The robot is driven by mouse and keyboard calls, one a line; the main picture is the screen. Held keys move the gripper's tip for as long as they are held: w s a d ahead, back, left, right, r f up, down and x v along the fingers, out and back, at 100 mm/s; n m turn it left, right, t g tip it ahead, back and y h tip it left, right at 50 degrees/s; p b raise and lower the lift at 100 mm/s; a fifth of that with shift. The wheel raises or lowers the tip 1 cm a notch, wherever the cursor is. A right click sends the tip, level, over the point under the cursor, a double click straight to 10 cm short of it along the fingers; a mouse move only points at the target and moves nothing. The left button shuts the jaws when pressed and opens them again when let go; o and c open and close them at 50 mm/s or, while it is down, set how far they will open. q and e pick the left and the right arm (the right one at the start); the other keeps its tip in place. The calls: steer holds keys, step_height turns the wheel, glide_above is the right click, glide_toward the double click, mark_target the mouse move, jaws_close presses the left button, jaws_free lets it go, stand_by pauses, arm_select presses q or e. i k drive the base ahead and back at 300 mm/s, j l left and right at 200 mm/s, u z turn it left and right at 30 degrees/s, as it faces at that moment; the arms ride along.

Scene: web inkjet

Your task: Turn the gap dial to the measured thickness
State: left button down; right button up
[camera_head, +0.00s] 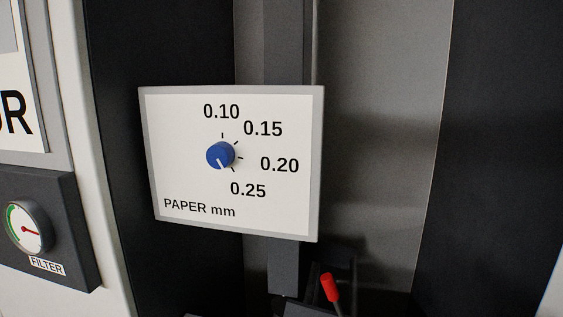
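The gap dial is a round blue knob (220,155) on a white panel with a grey frame (180,185), labelled "PAPER mm". Tick marks around the knob stand by 0.10 at the top, then 0.15, 0.20 and 0.25 at the lower right. The knob's white pointer line slants down and slightly right, toward the side of the 0.25 mark. I cannot tell whether it lines up exactly with that tick. No thickness reading shows in this view. Neither of my grippers is in view, and nothing touches the knob.
The panel is fixed to a dark vertical post (285,45). A red-tipped lever (329,287) sticks up below the panel at the right. A round gauge (28,228) marked FILTER is on a dark box at the left. The space in front of the panel looks clear.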

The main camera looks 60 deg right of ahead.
mark_target(221, 155)
steer(key=z, duration=1.5)
